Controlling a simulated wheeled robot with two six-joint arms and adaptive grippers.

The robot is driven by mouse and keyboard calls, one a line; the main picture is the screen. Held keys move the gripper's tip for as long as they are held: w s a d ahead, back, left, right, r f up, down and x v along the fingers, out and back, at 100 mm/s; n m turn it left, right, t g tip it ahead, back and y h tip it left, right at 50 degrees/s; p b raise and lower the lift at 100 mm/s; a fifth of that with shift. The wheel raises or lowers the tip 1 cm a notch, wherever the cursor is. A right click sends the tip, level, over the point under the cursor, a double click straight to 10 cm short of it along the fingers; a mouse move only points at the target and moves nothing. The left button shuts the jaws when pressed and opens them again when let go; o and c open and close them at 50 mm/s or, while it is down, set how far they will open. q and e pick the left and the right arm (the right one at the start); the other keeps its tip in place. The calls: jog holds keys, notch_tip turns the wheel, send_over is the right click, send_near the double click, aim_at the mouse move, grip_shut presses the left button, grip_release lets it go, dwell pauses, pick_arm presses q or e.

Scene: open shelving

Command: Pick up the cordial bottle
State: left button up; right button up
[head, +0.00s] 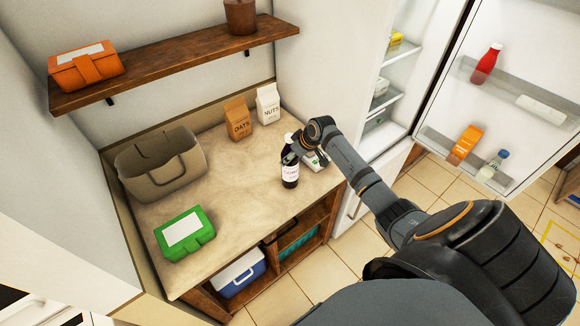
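The cordial bottle (290,174) is dark with a white cap and a pale label. It stands upright on the countertop near its right front edge. My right gripper (291,156) is at the upper part of the bottle, coming in from the right. Its dark fingers overlap the bottle's shoulder in the picture. The fingers are small and dark here, so I cannot tell whether they are closed on the glass or only beside it. My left gripper is not in view.
A pale carton (315,160) stands close behind my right wrist. The oats bag (238,121) and nuts bag (268,105) stand at the back. A basket (160,170) and green box (185,233) are left. A wooden shelf (180,66) overhangs; the fridge door (500,100) is open.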

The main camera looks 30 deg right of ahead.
jog(key=shift+w, duration=0.1)
grip_shut()
